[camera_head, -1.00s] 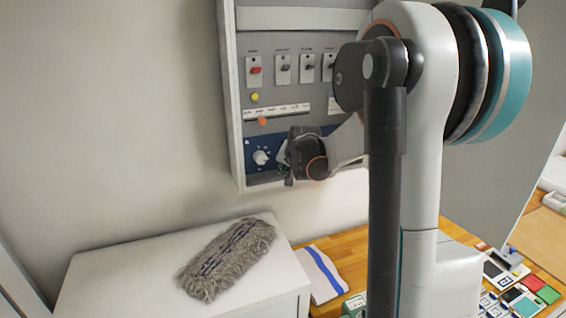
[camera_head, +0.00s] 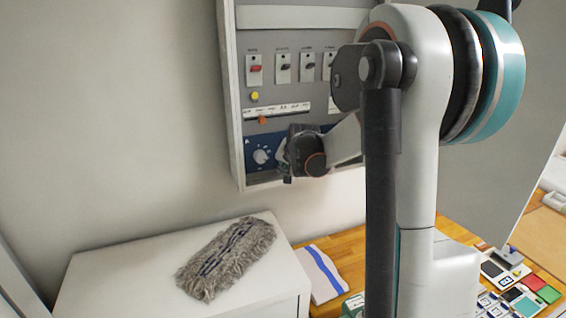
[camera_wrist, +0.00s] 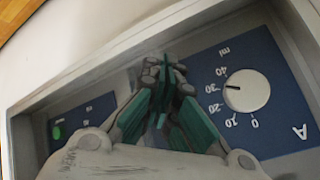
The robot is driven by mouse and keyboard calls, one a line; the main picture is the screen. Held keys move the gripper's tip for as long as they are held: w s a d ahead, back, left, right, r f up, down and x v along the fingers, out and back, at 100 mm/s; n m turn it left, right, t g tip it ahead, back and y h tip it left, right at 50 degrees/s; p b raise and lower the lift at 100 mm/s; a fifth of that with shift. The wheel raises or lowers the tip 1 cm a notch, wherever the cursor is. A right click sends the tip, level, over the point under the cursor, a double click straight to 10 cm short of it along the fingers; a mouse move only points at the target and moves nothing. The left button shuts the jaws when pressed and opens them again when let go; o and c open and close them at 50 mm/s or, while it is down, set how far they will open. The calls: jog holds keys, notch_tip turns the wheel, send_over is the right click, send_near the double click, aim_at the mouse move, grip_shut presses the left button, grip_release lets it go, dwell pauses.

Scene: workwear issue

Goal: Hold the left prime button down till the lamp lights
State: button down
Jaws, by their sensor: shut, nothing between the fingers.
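My gripper (camera_wrist: 165,95) is shut, its fingertips over the lower panel of the wall cabinet in the wrist view. It also shows in the head view (camera_head: 287,152), just right of the white dial (camera_head: 261,156) on the blue plate marked A (camera_head: 251,142). The wrist view shows this dial (camera_wrist: 246,90) and its plate (camera_wrist: 222,57) upside down, right of the fingers. No prime button can be made out; the fingers hide part of the panel. A round green spot (camera_wrist: 57,133) sits on a second blue plate; I cannot tell whether it is a lamp or button.
The cabinet (camera_head: 236,120) has a raised frame around the panel. Above the dial are several switches (camera_head: 254,68), a yellow button (camera_head: 254,96) and an orange part (camera_head: 262,119). A grey mop pad (camera_head: 228,258) lies on a white cabinet (camera_head: 110,275) below. A striped cloth (camera_head: 322,272) lies beside it.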

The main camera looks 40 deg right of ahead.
jog(key=shift+w+d, duration=0.1)
jog(key=shift+w, duration=0.25)
dwell(0.8)
jog(key=shift+s, duration=0.15)
dwell(1.8)
jog(key=shift+s+a, duration=0.2)
jog(key=shift+s, duration=0.5)
jog(key=s, duration=0.2)
jog(key=s+a, duration=0.1)
jog(key=s, duration=0.1)
jog(key=shift+s+a+b, duration=0.15)
jog(key=shift+s+b, duration=0.25)
dwell(0.3)
